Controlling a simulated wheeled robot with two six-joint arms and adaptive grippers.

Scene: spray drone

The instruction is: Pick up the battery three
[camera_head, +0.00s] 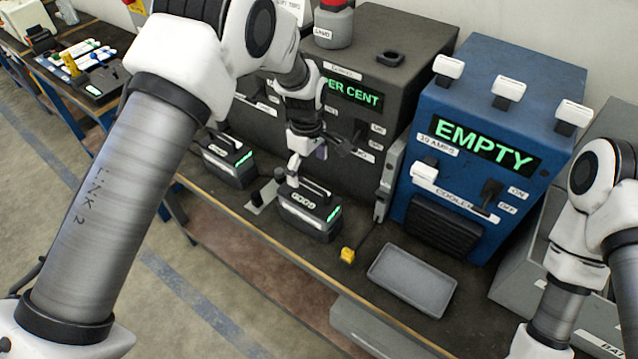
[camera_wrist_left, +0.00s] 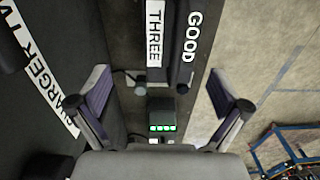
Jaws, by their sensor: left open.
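Battery three, a dark case marked GOOD (camera_head: 310,208), sits on the bench with a handle on top and a green light strip at its right end. In the left wrist view the labels THREE and GOOD show on the dark case (camera_wrist_left: 172,60). My left gripper (camera_head: 308,158) is just above and behind its handle in the head view. In the wrist view its two fingers stand wide apart with nothing between them (camera_wrist_left: 160,85); the case and a small block with green lights (camera_wrist_left: 162,122) show beyond. My right arm is at the right edge; its gripper is out of view.
Another dark battery (camera_head: 230,162) stands to the left. Behind are a dark charger (camera_head: 375,55) and a blue cooler (camera_head: 505,85) reading EMPTY. A grey tray (camera_head: 412,281) and a yellow piece (camera_head: 347,255) lie to the right on the bench.

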